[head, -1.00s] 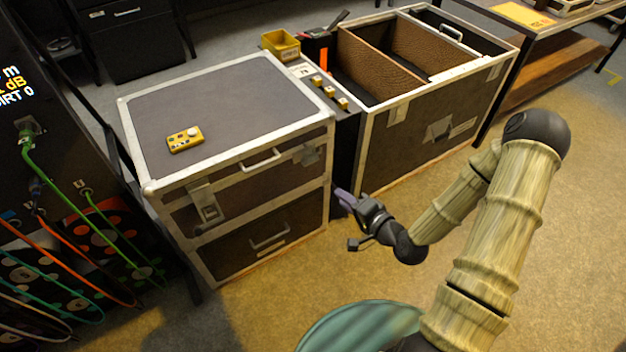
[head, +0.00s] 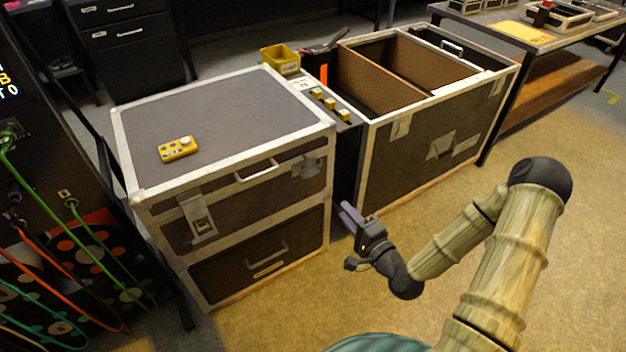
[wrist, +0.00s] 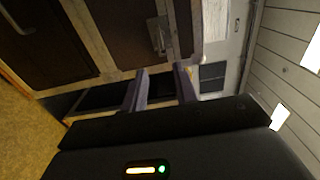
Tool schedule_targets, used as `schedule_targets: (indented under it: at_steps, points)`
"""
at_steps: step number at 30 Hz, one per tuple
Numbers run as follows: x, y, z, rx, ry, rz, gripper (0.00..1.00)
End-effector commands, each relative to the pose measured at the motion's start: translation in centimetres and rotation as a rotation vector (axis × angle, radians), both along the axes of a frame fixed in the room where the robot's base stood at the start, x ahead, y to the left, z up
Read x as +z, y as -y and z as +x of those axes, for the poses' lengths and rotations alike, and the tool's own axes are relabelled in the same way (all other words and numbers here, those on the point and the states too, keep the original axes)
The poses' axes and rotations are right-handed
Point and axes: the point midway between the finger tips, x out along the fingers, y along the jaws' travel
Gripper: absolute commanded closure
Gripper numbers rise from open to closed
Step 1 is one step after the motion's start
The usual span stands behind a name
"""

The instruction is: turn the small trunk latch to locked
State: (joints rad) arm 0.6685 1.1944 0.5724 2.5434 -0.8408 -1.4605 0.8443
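The small trunk (head: 220,115) is a dark case with pale metal edges, on the left in the head view. One metal latch (head: 200,218) is on its front at the left, another (head: 306,165) at the right near the corner. A latch plate also shows ahead of my fingers in the wrist view (wrist: 158,38). It looks like the right one; its turn position is too small to tell. My gripper (head: 350,212) is off the trunk's front right corner, below the right latch's height. Its two purple fingers are apart and empty in the wrist view (wrist: 161,88), touching nothing visible.
A larger open trunk (head: 430,135) stands to the right, with a dark narrow gap unit carrying yellow knobs (head: 330,102) between. A yellow device (head: 178,149) lies on the small trunk's lid. Cabled equipment (head: 60,250) stands left. Floor in front is clear.

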Motion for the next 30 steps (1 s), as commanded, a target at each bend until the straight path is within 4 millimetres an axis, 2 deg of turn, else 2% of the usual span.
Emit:
schedule_targets:
  at_steps: [1,20,30]
  points:
    - [-0.5,-0.2,0.3,0.000,0.003,-0.002,0.71]
    - [-0.5,-2.7,3.8,0.001,0.004,-0.001,0.71]
    - [-0.1,-6.1,8.7,0.002,0.003,0.001,0.71]
